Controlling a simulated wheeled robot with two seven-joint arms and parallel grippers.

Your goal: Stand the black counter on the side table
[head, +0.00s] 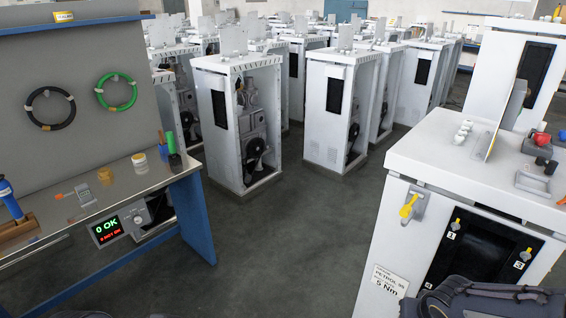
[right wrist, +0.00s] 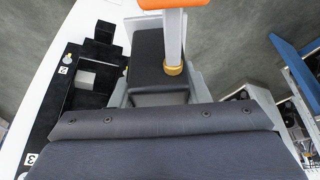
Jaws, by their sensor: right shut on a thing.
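A black block that looks like the black counter (right wrist: 158,55) is between the grey fingers of my right gripper (right wrist: 158,88) in the right wrist view. A pale post with an orange top and a yellow collar (right wrist: 173,68) stands in front of it and hides part of it. My left gripper is out of view.
A white cabinet (head: 375,260) stands at the right, with a numbered black panel (head: 475,255) and a yellow-handled lever (head: 408,206). The left table carries tools, a yellow-lidded jar (head: 139,160) and a green screwdriver. Open floor (head: 285,235) lies between. Several white cabinets stand behind.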

